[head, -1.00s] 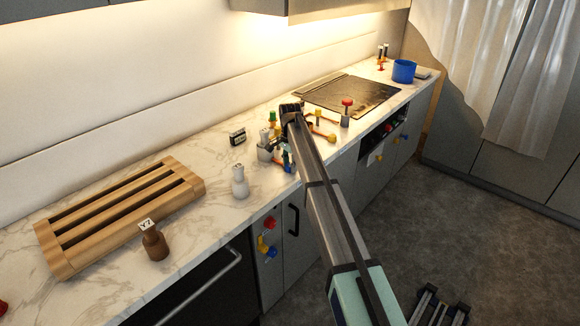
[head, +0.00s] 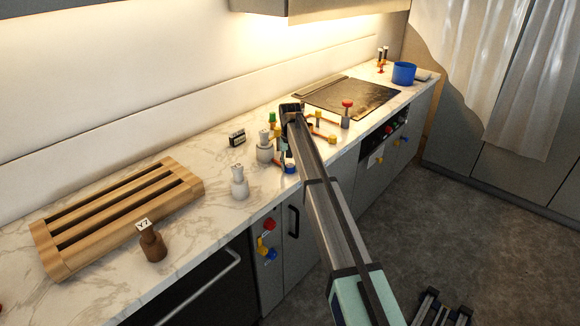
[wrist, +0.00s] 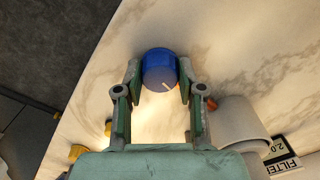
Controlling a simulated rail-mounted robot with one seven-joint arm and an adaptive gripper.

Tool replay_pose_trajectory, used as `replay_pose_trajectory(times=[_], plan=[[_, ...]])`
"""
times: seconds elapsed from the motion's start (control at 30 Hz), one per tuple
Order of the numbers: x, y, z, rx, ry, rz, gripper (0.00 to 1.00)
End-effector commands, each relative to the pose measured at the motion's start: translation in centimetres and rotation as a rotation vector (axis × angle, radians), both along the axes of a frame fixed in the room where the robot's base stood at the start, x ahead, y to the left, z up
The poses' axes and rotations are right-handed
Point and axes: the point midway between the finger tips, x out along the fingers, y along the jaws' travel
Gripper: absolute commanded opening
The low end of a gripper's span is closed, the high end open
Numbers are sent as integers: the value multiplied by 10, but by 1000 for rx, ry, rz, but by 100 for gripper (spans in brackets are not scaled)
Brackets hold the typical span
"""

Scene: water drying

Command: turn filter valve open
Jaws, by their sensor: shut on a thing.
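A blue round knob (wrist: 159,70) with a white line on its face sits between the two fingers of my gripper (wrist: 160,78) in the wrist view. The fingers are shut on its sides. In the head view the blue knob (head: 290,168) shows near the front edge of the counter, below my gripper (head: 284,158), which my arm partly hides. A white cylinder (wrist: 240,122) and a label reading "FILTER" and "2.0" (wrist: 284,157) lie to the right in the wrist view.
A white bottle-shaped piece (head: 240,184) and a small dark display (head: 237,138) stand left of my gripper. A wooden rack (head: 115,210) and a brown labelled piece (head: 151,243) are further left. Red and yellow valves and a cooktop (head: 352,98) are to the right.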

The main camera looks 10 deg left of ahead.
Motion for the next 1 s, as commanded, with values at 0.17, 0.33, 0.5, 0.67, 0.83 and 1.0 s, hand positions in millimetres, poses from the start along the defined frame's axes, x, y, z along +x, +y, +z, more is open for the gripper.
replay_pose_trajectory(times=[0.17,0.33,0.5,0.67,0.83,1.0], plan=[[-1,-1,-2,-1,3,98,4],[-1,-1,-2,-2,4,154,4],[-1,-1,-2,-2,4,179,4],[-2,-1,-2,-2,4,184,4],[-2,-1,-2,-1,4,184,4],[-1,-1,-1,0,3,183,64]])
